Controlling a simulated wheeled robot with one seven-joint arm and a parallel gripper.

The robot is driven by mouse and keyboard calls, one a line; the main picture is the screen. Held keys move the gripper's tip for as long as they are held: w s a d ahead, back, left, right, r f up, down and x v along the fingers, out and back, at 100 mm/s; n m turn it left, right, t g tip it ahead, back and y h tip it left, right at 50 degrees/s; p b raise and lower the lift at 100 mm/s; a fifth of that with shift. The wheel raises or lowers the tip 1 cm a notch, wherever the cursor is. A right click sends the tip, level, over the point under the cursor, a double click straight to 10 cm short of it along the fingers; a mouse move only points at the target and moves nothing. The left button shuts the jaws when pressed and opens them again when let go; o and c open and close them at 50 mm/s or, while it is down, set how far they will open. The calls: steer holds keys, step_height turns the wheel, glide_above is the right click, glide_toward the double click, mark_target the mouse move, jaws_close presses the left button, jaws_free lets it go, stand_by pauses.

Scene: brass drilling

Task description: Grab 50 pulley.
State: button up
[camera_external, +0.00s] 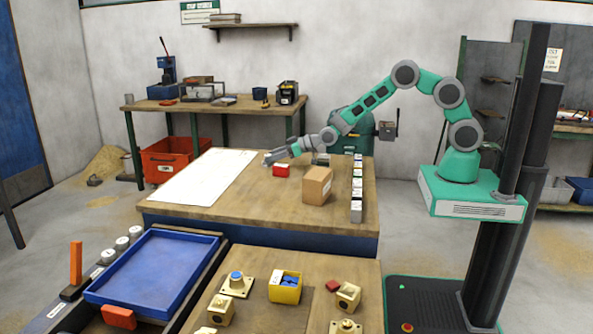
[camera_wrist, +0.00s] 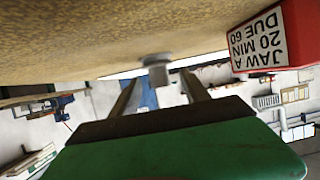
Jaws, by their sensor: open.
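My gripper (camera_external: 268,157) is low over the wooden table, beside a red block, in the external view. In the wrist view its two fingers (camera_wrist: 158,80) are apart. A small grey rounded piece (camera_wrist: 157,70) shows in the gap at the fingertips, against the table surface. It may be the pulley, but no 50 mark can be read on it. I cannot tell whether it is between the fingers or just beyond them.
The red block (camera_external: 280,170) stands close to my gripper; its label reads "JAW A 20 MIN DUE 60" in the wrist view (camera_wrist: 272,40). A cardboard box (camera_external: 317,185) and a row of labelled items (camera_external: 356,190) stand to the right. A white sheet (camera_external: 200,178) lies flat at left.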

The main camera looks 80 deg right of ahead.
steer(key=x, duration=0.2)
steer(key=shift+w+f, duration=0.2)
steer(key=shift+w, duration=0.05)
steer(key=shift+s+f, duration=0.1)
steer(key=shift+f, duration=0.05)
jaws_close()
stand_by(0.3)
